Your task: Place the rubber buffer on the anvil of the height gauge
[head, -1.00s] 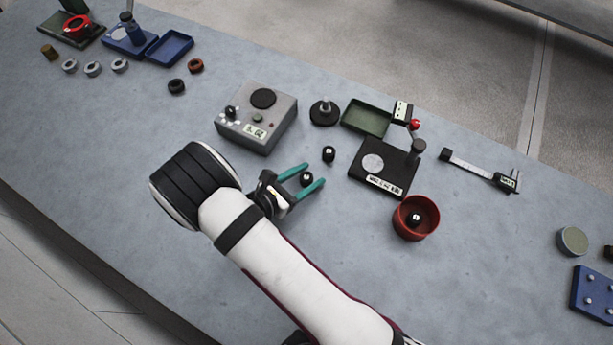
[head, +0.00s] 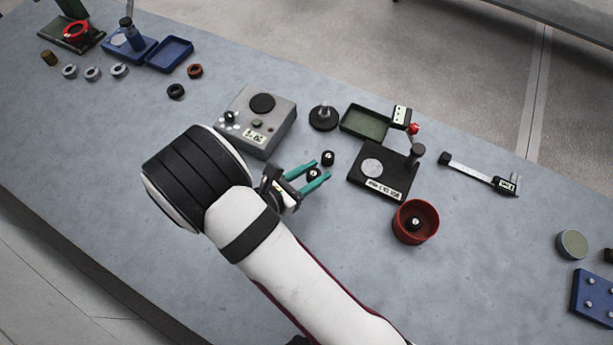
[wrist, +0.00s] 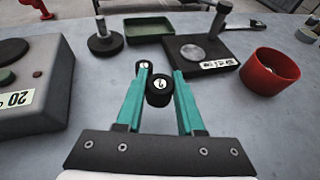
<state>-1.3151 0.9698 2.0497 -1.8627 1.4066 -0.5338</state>
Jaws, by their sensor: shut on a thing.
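My gripper (head: 319,170) is shut on a small black rubber buffer (head: 313,174) with a white number label. In the wrist view the buffer (wrist: 158,92) sits between the teal fingertips. It appears to be just above the table; the exact clearance is hard to tell. The height gauge (head: 395,186) stands to the right of my gripper, a black base with a post and a red-tipped part. Its round silver anvil (head: 372,167) is bare; it also shows in the wrist view (wrist: 193,52).
A second black buffer (head: 328,157) stands just beyond my fingertips. A red bowl (head: 427,240) holds another buffer (head: 414,223). A grey tester (head: 275,138) is left, a black stand (head: 323,120) and green tray (head: 364,122) behind, and a caliper (head: 475,172) right.

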